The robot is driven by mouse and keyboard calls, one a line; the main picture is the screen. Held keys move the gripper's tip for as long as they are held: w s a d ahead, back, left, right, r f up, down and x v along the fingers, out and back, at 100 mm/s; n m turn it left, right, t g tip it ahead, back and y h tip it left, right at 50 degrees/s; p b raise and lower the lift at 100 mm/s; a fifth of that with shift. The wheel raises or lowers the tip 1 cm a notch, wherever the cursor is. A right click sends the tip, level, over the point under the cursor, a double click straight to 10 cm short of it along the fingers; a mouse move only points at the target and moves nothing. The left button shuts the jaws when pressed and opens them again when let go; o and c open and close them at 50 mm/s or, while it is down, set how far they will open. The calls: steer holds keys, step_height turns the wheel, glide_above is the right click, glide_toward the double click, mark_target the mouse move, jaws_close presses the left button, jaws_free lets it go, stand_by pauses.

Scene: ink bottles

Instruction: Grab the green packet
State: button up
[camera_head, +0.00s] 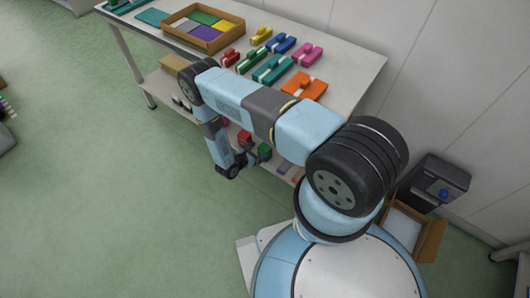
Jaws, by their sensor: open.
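A green packet (254,59) with a pale band lies on the white table top, between a red packet (230,57) and a teal one (272,69). A small green block-like item (265,150) also shows on the lower shelf, close to my gripper. My gripper (254,157) is low, at the front edge of that shelf, below the table top and well away from the packets up there. It is open and looks empty. Its fingers are small and dark, and I cannot tell whether they touch the shelf item.
Blue (281,43), yellow (261,36), pink (308,54) and orange (304,86) packets lie around the green one. A wooden tray (236,38) with coloured compartments stands to their left. A red item (244,137) is on the lower shelf. An open carton (433,238) is at the right.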

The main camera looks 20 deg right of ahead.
mark_target(264, 147)
steer(key=shift+x, duration=3.5)
steer(key=shift+s, duration=0.1)
steer(key=c, duration=1.1)
steer(key=shift+o, duration=0.2)
steer(key=shift+r, duration=0.2)
